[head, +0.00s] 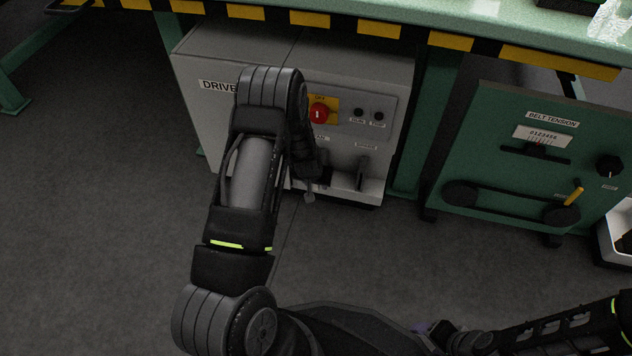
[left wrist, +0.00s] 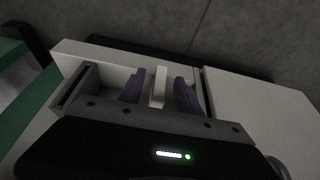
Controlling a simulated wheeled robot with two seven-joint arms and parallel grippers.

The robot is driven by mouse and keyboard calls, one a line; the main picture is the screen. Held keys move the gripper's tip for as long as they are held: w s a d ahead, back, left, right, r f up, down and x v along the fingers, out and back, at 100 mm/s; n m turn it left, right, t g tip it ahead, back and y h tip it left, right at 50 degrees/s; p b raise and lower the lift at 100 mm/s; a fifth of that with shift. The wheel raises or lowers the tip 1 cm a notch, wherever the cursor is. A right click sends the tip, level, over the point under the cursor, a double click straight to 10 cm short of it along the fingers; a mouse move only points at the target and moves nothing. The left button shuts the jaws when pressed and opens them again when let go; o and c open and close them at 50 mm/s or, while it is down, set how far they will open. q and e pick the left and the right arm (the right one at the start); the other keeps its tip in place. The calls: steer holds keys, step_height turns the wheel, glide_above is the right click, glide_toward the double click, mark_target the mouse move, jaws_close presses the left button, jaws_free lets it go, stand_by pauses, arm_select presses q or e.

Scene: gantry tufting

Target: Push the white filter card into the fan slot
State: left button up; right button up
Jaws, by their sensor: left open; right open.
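The white filter card (left wrist: 159,84) shows in the left wrist view as a narrow pale upright piece at the front of the pale drive cabinet. My left gripper (left wrist: 159,98) is open, with one dark purple finger on each side of the card and gaps between. In the head view my left arm reaches to the front of the drive cabinet (head: 346,70), below the red knob; the arm hides most of the fan slot and the card there. How deep the card sits cannot be told. My right gripper (head: 432,330) is low at the bottom, away from the cabinet.
A slot labelled SPARE (head: 362,172) is right of the fan position. A red knob (head: 319,113) sits above on the panel. A green belt tension unit (head: 520,160) stands to the right, a white bin (head: 615,240) beyond it. A striped table edge (head: 310,19) overhangs the cabinet.

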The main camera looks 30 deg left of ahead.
arm_select(q)
steer(key=p+v, duration=0.2)
steer(key=v, duration=0.4)
steer(key=shift+s+r+p, duration=0.2)
steer(key=shift+r+p, duration=0.15)
steer(key=shift+p, duration=0.05)
arm_select(e)
steer(key=r, duration=0.3)
steer(key=shift+s, duration=0.35)
arm_select(q)
steer(key=shift+w, duration=0.1)
